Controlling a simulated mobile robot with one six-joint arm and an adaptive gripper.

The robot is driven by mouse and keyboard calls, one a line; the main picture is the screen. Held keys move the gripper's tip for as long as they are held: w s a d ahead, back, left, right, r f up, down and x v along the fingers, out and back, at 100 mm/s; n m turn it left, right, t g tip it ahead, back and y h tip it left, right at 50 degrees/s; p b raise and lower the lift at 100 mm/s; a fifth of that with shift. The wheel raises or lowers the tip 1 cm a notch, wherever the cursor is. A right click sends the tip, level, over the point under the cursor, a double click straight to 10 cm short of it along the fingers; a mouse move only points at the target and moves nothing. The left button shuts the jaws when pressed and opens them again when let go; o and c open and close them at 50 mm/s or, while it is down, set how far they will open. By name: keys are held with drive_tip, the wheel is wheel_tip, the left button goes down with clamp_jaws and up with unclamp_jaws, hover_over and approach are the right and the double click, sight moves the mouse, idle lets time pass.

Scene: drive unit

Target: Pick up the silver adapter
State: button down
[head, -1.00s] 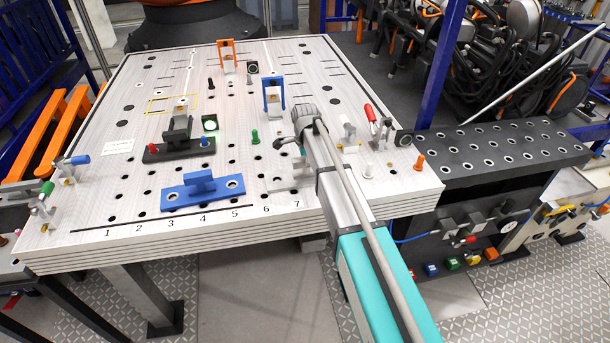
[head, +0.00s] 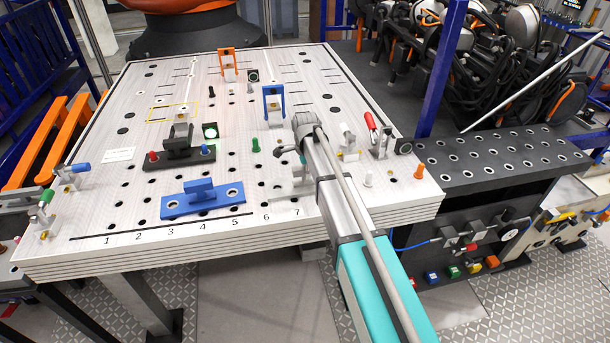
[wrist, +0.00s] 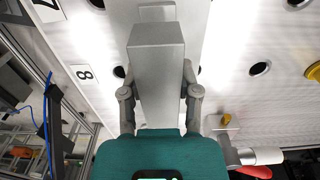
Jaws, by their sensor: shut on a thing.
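The silver adapter (wrist: 157,80) shows in the wrist view as a grey block between the fingers. My gripper (wrist: 158,92) is shut on it, one finger along each side. In the head view my gripper (head: 290,150) is over the front right part of the white table, near the printed 7. Part of the silver adapter (head: 301,180) shows below it, and my arm hides the rest. I cannot tell whether the adapter touches the table.
A blue adapter (head: 202,197) and a black adapter (head: 178,152) stand to the left on the white table (head: 120,215). A green peg (head: 255,145) and a blue arch (head: 273,104) are nearby. Clamps with red handles (head: 371,121) stand to the right.

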drive_tip(key=shift+r, duration=0.2)
wheel_tip(320, 180, up, 3)
drive_tip(key=p, duration=0.3)
drive_tip(key=shift+f, duration=0.15)
drive_tip(key=s+d+r+p, duration=0.5)
drive_tip(key=s+r+p, duration=0.5)
drive_tip(key=s, duration=0.3)
drive_tip(key=shift+f, duration=0.1)
drive_tip(key=shift+a, duration=0.1)
idle(0.7)
drive_tip(key=w+a, duration=0.5)
drive_tip(key=w, duration=0.8)
drive_tip(key=shift+a+f, duration=0.1)
idle(0.3)
